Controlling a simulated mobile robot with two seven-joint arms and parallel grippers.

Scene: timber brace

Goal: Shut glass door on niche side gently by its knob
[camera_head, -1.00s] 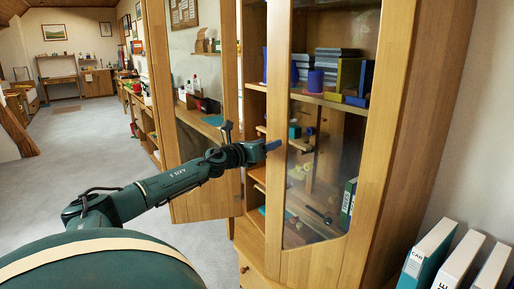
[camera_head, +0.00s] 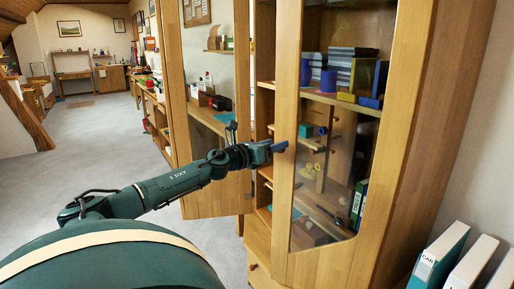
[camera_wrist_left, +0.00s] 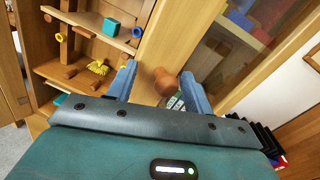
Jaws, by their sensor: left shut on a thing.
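The glass door (camera_head: 289,190) on the right of the cabinet has a wooden frame and a clear pane. It stands a little open, with open shelves showing past its left edge. Its round brown knob (camera_wrist_left: 165,82) sits between the two blue fingers of my left gripper (camera_wrist_left: 162,84) in the left wrist view. My left gripper (camera_head: 279,147) is shut on the knob at the door's left stile in the head view, where the fingers hide the knob. My right gripper is in neither view.
The other glass door (camera_head: 180,120) stands wide open at left, just beyond my left arm. Shelves behind the pane hold blue books (camera_head: 353,68) and small coloured parts. White binders (camera_head: 470,262) stand at the lower right. Grey floor (camera_head: 95,135) at left is clear.

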